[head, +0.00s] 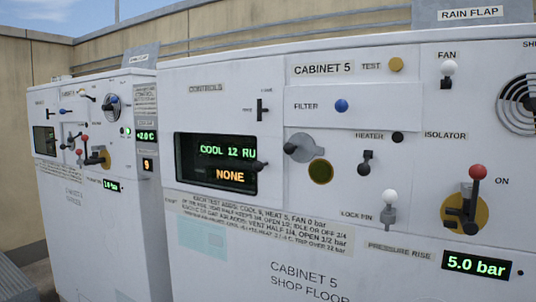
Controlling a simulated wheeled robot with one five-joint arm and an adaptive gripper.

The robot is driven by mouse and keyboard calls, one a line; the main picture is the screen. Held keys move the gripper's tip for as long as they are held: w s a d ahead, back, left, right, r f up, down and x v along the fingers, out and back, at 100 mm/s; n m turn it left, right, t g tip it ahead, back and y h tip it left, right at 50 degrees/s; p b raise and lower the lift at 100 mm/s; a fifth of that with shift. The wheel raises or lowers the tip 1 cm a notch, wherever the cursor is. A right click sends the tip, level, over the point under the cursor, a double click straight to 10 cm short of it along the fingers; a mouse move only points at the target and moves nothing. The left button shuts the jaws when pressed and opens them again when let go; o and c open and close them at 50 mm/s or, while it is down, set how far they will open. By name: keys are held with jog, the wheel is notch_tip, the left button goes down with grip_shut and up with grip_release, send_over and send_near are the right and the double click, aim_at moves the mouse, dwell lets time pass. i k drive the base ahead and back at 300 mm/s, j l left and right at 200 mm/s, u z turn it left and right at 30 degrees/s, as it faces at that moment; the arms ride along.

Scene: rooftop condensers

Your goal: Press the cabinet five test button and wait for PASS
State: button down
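Cabinet five (270,230) is a white condenser cabinet that fills the middle and right of the head view, labelled "CABINET 5 SHOP FLOOR". Its test button (396,65) is a small round yellow-brown knob at the upper middle, just right of the word TEST. Nothing covers or touches it. The dark display window (216,164) reads "COOL 12 RU", cut off at the right, in green and "NONE" in orange. No PASS shows on it. A pressure readout (477,265) shows 5.0 bar. My gripper is not in view.
Around the button are a blue filter knob (341,106), a white-tipped fan lever (448,74), a black heater knob (397,137), a white-tipped lock pin (389,209) and a red-tipped isolator lever (475,190) near ON. A similar cabinet (95,215) stands at left, before a tan wall (230,30).

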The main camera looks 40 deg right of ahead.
aim_at(396, 65)
jog(key=z, duration=1.65)
